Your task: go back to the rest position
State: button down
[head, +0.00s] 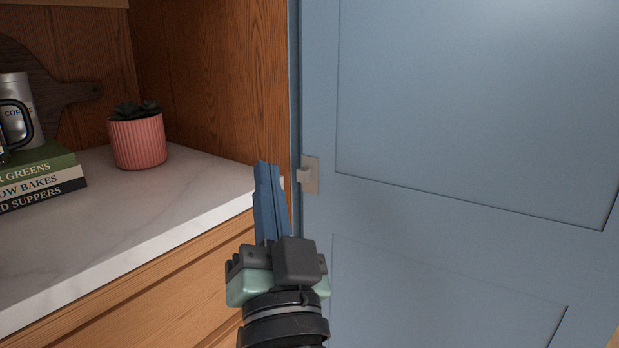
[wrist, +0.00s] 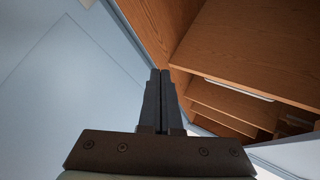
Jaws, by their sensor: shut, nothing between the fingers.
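My gripper (head: 266,168) is in the lower middle of the head view, with its blue fingers pointing up and away from me. The fingers are together with nothing between them. They stand in front of the edge between the wooden cabinet and the blue door (head: 450,110). The tips appear just left of the small latch plate (head: 310,174) on the door; I cannot tell whether they touch anything. In the wrist view the closed fingers (wrist: 160,75) point toward the seam between the door (wrist: 60,70) and the wood.
A pale marble counter (head: 150,205) lies to the left, over wooden drawers (head: 160,300). On it are a pink ribbed plant pot (head: 137,140) and stacked books (head: 40,178) with a dark-handled item on top. A coffee canister (head: 20,105) and a dark board (head: 70,95) stand behind.

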jog(key=s+d+r+n+t+h+p, duration=0.1)
jog(key=s+d+r+n+t+h, duration=0.15)
jog(key=s+r, duration=0.55)
jog(key=s+d+r+n+t+h+p, duration=0.1)
jog(key=s+d+r+t+h, duration=0.2)
jog(key=r, duration=0.8)
notch_tip(320, 180, up, 35)
jog(key=a+g+p, duration=0.1)
jog(key=p, duration=3.5)
jog(key=shift+s+r+y, duration=0.15)
jog(key=shift+y, duration=0.3)
